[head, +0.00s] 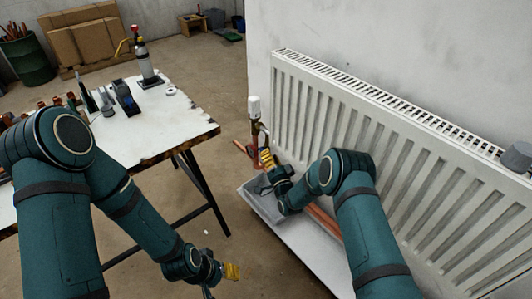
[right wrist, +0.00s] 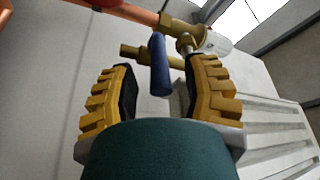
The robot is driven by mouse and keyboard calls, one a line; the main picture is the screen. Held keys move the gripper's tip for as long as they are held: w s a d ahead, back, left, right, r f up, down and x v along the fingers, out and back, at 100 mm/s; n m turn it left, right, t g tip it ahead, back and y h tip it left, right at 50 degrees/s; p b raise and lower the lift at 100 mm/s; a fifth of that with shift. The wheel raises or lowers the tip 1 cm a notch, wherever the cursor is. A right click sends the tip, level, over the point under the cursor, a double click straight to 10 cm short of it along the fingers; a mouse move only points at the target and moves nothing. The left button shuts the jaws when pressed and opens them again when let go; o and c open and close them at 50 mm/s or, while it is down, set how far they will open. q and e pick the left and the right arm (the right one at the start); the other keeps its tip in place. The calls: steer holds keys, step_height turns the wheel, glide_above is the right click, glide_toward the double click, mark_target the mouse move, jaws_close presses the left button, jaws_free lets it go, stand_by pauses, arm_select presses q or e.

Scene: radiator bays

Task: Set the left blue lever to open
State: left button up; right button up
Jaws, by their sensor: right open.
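The blue lever (right wrist: 159,65) shows in the right wrist view on a brass valve (right wrist: 190,32) with copper pipe (right wrist: 125,10). My right gripper (right wrist: 163,80) is open, with one yellow finger on each side of the lever. I cannot tell whether either finger touches it. In the head view my right gripper (head: 267,160) is at the radiator's left end, below the white valve head (head: 254,107). The lever is hidden there. My left gripper (head: 231,271) hangs low over the floor, away from the valve; its fingers are too small to judge.
The white radiator (head: 400,180) stands along the wall on the right. A grey tray (head: 262,205) lies under the valve, with copper pipe (head: 325,222) near it. A worktable (head: 150,130) with tools stands at left. Bare floor lies between table and radiator.

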jaws_close()
steer(key=shift+r, duration=0.1)
steer(key=shift+d, duration=0.1)
stand_by(0.3)
